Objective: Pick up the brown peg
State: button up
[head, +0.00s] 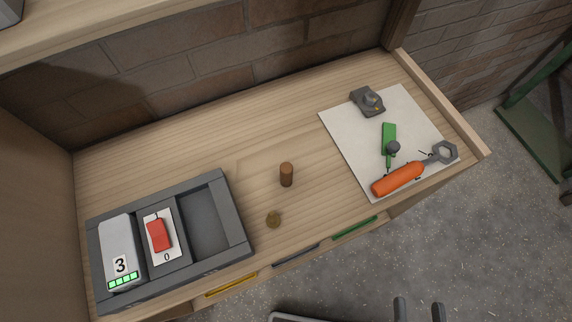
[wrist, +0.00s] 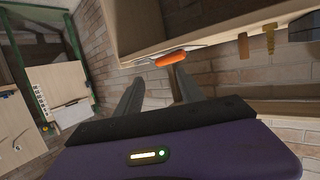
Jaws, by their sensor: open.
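The brown peg (head: 286,175) stands upright on the wooden workbench (head: 190,150), near its middle, in the head view. In the wrist view, where the bench appears upside down, a brown upright shape that looks like the peg (wrist: 244,46) shows at the upper right. My gripper (head: 420,309) is at the bottom edge of the head view, in front of the bench and well apart from the peg. Its two grey fingers also show in the wrist view (wrist: 160,82), spread apart with nothing between them.
A small brass piece (head: 273,219) stands in front of the peg. A dark tray (head: 240,226) holds a white device (head: 120,245) and a red switch (head: 159,235). On white paper (head: 350,150) lie an orange-handled wrench (head: 398,180), a green tool (head: 388,138) and a grey block (head: 367,101).

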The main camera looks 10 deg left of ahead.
aim_at(286, 169)
jog(key=l+u, duration=0.1)
jog(key=u, duration=0.3)
jog(key=k+l+u, duration=0.1)
jog(key=u, duration=0.3)
jog(key=k+u, duration=0.15)
jog(key=u, duration=0.25)
jog(key=k+l+u, duration=0.1)
jog(key=u, duration=0.3)
jog(key=k, duration=0.2)
